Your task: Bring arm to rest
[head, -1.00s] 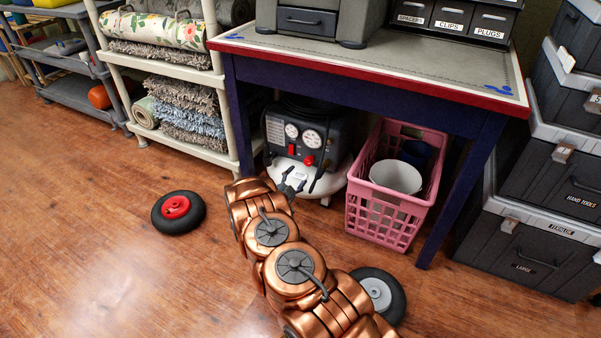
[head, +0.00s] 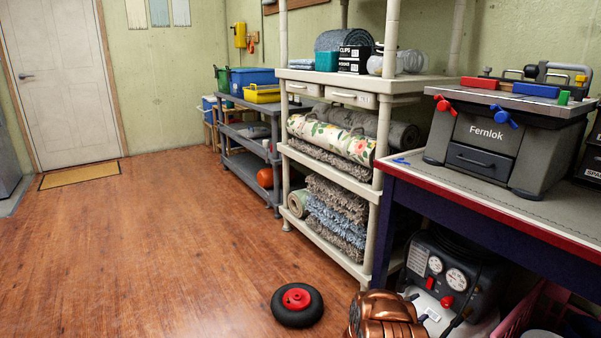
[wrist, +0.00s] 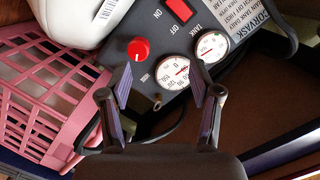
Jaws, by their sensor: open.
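My gripper (wrist: 165,105) shows in the wrist view with its two fingers spread apart and nothing between them. It points at the dark panel of an air compressor (wrist: 165,45) with two gauges, a red knob and a red switch. In the head view only part of my copper-coloured arm (head: 385,315) shows at the bottom edge, in front of the compressor (head: 455,278) under the workbench. The gripper itself is not clearly visible in the head view.
A pink basket (wrist: 45,95) is close left of my gripper in the wrist view. The workbench (head: 480,205) stands above the compressor. A black wheel with a red hub (head: 297,305) lies on the floor. A cream shelf (head: 330,245) stands behind it. Open floor stretches left to a door (head: 65,85).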

